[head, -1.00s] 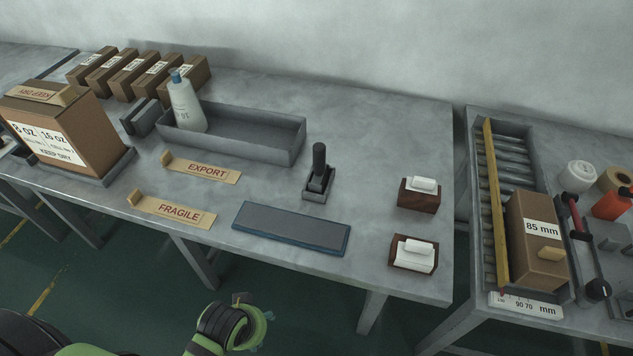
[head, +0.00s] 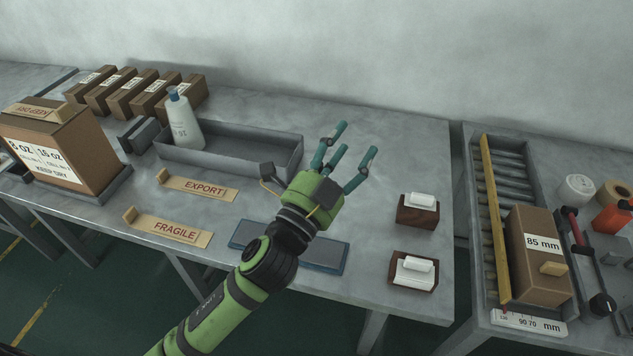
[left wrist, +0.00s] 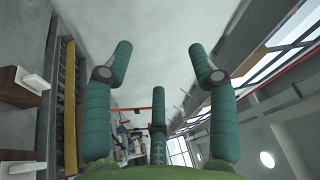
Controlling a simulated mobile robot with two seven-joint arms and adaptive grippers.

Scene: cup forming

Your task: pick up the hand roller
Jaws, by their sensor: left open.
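My left gripper (head: 352,146) is raised over the middle of the table, its teal fingers spread and nothing between them. It also shows open and empty in the left wrist view (left wrist: 157,85). The hand roller, which I take to be the dark upright handle in a small grey holder seen earlier, is now hidden behind this gripper in the head view. I cannot tell how far the gripper is from it. The roller does not show in the left wrist view. My right gripper is not in view.
A blue-edged dark pad (head: 325,255) lies partly under my arm. FRAGILE (head: 170,228) and EXPORT (head: 200,187) stencils lie left. A grey tray (head: 285,155) with a white bottle (head: 183,122) stands behind. Wooden blocks (head: 417,217) with white pieces stand right.

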